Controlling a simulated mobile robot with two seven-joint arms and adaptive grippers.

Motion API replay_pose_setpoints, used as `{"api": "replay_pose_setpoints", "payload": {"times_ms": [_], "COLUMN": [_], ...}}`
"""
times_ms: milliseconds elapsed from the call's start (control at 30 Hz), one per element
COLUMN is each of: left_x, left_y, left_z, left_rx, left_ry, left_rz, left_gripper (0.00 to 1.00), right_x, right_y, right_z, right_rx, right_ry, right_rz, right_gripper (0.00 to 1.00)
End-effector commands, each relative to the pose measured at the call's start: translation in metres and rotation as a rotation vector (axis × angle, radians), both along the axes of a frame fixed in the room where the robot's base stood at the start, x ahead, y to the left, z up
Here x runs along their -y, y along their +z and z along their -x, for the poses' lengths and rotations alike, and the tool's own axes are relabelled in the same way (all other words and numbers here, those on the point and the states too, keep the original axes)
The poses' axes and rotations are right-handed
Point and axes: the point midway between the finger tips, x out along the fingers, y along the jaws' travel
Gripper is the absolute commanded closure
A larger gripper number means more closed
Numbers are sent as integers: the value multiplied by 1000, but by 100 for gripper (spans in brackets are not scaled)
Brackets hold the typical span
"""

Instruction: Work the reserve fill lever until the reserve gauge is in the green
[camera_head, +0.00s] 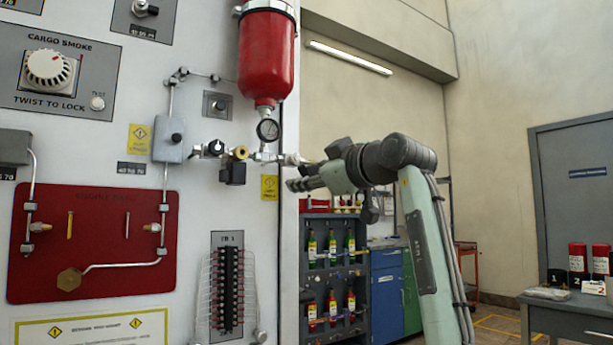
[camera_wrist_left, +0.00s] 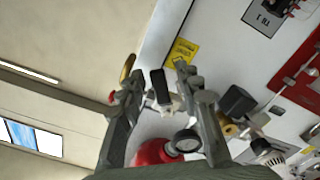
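The round reserve gauge (camera_head: 268,130) hangs under a red bottle (camera_head: 266,55) on the white panel. Its dial is too small to read. It also shows in the left wrist view (camera_wrist_left: 187,140), at a steep angle. My left gripper (camera_head: 292,184) is just right of and below the pipe fitting (camera_head: 291,159) beside the gauge. In the left wrist view its fingers (camera_wrist_left: 157,84) are apart, with a dark, flat handle-like part (camera_wrist_left: 160,88) seen between them. This may be the fill lever; I cannot tell whether the fingers touch it. My right gripper is not in view.
A black valve block (camera_head: 232,172) and brass fitting (camera_head: 240,152) stick out left of the gauge. A yellow label (camera_head: 269,188) is below. A red plate (camera_head: 93,243) with pipes is at left. A bottle rack (camera_head: 335,270) stands behind my arm.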

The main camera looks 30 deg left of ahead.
Motion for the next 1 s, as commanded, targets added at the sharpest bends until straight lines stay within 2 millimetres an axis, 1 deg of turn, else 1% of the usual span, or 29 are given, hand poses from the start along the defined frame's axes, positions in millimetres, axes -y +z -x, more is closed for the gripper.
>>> {"api": "replay_pose_setpoints", "payload": {"times_ms": [233, 500, 800, 1000], "left_x": [-1, -1, -1, -2], "left_y": [0, 0, 0, -1], "left_z": [0, 0, 0, 2], "left_rx": [0, 0, -6, -62], "left_ry": [-1, 0, 0, 0], "left_rz": [-1, 0, -3, -26], "left_gripper": [66, 99, 100, 100], "right_x": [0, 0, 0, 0], "right_y": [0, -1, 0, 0], "right_z": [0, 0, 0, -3], "right_rx": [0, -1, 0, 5], "right_ry": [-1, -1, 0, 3], "right_rz": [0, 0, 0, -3], "right_gripper": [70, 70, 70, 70]}}
